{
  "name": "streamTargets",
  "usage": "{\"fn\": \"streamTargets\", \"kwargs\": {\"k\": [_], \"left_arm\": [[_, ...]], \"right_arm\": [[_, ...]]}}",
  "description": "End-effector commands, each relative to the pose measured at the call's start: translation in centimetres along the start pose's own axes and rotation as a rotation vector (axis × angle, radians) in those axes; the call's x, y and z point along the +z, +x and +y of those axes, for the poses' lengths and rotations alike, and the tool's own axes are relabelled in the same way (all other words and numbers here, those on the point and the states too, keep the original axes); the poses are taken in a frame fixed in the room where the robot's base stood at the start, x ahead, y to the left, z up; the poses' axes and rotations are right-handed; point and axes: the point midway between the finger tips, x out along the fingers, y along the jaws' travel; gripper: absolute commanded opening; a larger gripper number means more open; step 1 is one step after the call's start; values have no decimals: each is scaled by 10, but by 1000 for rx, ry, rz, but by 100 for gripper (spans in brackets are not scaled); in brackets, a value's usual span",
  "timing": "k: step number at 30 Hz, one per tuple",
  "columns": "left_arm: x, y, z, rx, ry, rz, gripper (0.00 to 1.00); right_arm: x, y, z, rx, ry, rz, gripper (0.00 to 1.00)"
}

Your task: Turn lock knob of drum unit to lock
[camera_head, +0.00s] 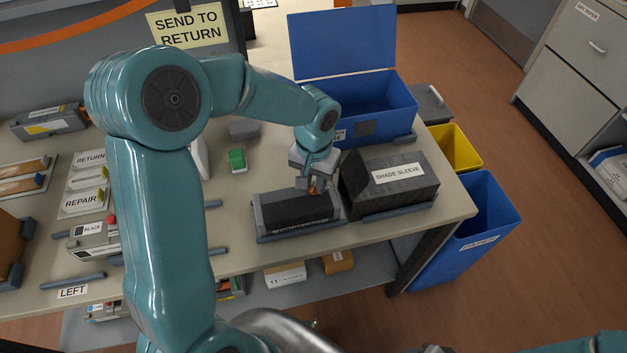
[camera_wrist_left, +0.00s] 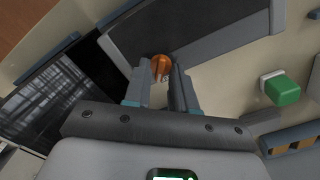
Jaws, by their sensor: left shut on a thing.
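The drum unit (camera_head: 295,209) is a dark block lying in a grey cradle on the table. Its orange lock knob (camera_head: 313,189) shows at its right end, below my left gripper (camera_head: 311,184). In the left wrist view the orange knob (camera_wrist_left: 160,67) sits between the two fingertips of my left gripper (camera_wrist_left: 159,78). The gripper is shut on the knob, and the fingers hide part of it. The knob's exact angle cannot be told. My right gripper is not clearly in view; only a bit of teal arm shows at the bottom right.
A black box labelled SHADE SLEEVE (camera_head: 393,181) stands close to the right of the drum unit. An open blue box (camera_head: 375,105) is behind it. A green block (camera_head: 236,160) lies to the left. Blue (camera_head: 480,235) and yellow (camera_head: 454,148) bins stand off the table's right edge.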

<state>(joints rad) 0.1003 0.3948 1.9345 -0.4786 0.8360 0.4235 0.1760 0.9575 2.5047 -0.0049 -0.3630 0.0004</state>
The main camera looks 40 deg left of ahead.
Motion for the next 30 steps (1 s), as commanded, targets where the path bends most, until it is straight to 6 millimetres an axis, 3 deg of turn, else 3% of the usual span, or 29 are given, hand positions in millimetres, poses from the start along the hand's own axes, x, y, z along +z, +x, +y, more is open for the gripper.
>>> {"fn": "streamTargets", "kwargs": {"k": [18, 30], "left_arm": [[0, 1, 4, 2, 576, 2, 0], [2, 1, 5, 3, 834, -1, 0]], "right_arm": [[0, 2, 1, 0, 0, 0, 43], [0, -1, 0, 0, 0, 0, 43]]}}
